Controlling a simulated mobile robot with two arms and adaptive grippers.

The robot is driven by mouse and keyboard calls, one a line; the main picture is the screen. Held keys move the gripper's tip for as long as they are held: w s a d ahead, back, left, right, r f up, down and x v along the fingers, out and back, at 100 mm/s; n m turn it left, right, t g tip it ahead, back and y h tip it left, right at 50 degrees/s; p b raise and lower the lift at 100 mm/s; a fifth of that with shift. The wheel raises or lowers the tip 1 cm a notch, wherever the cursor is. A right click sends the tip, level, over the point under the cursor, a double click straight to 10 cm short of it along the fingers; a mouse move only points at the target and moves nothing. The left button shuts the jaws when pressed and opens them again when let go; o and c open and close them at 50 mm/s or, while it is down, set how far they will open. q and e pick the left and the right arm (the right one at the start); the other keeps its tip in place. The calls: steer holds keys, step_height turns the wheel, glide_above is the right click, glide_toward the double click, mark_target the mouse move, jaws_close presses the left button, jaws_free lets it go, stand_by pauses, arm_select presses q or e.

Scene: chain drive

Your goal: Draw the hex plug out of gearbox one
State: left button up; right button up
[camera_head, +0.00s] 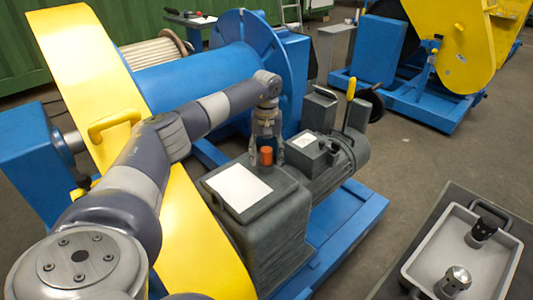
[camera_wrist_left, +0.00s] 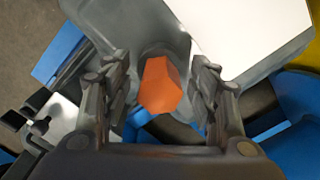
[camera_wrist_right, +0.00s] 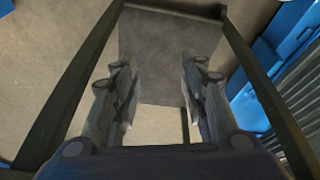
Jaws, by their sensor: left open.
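The hex plug is orange (camera_head: 267,155) and sits upright on top of the dark grey gearbox (camera_head: 270,215) in the head view, beside a white plate. In the left wrist view the orange hex plug (camera_wrist_left: 160,86) stands between the two fingers of my left gripper (camera_wrist_left: 162,95). The fingers are open, with a gap on each side of the plug. In the head view my left gripper (camera_head: 267,150) points down over the plug. My right gripper (camera_wrist_right: 158,95) shows only in its own wrist view, open and empty, above a grey flat surface (camera_wrist_right: 165,50).
A motor (camera_head: 335,155) with a yellow lever (camera_head: 351,87) stands right behind the gearbox. A yellow guard (camera_head: 95,70) and blue drum (camera_head: 190,80) are at the left.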

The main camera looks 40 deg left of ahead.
arm_select(q)
steer(key=c, duration=1.1)
steer(key=shift+r, duration=0.1)
arm_select(e)
steer(key=shift+w+f, duration=0.1)
arm_select(q)
steer(key=shift+r+p, duration=1.3)
steer(key=shift+r, duration=0.1)
steer(key=shift+r+p, duration=0.75)
steer(key=shift+r, duration=0.1)
steer(key=shift+r+p, duration=0.85)
steer(key=shift+r, duration=0.1)
steer(key=shift+r+p, duration=0.5)
steer(key=shift+r, duration=0.05)
steer(key=shift+r+p, duration=0.55)
steer(key=shift+r, duration=0.15)
arm_select(e)
steer(key=s+f, duration=0.2)
steer(key=f, duration=0.9)
steer(key=s+f+g, duration=0.1)
steer(key=s+f, duration=0.1)
steer(key=f, duration=0.9)
steer(key=shift+s+d+f+g, duration=0.15)
steer(key=shift+f+g, duration=0.15)
steer(key=shift+f, duration=0.05)
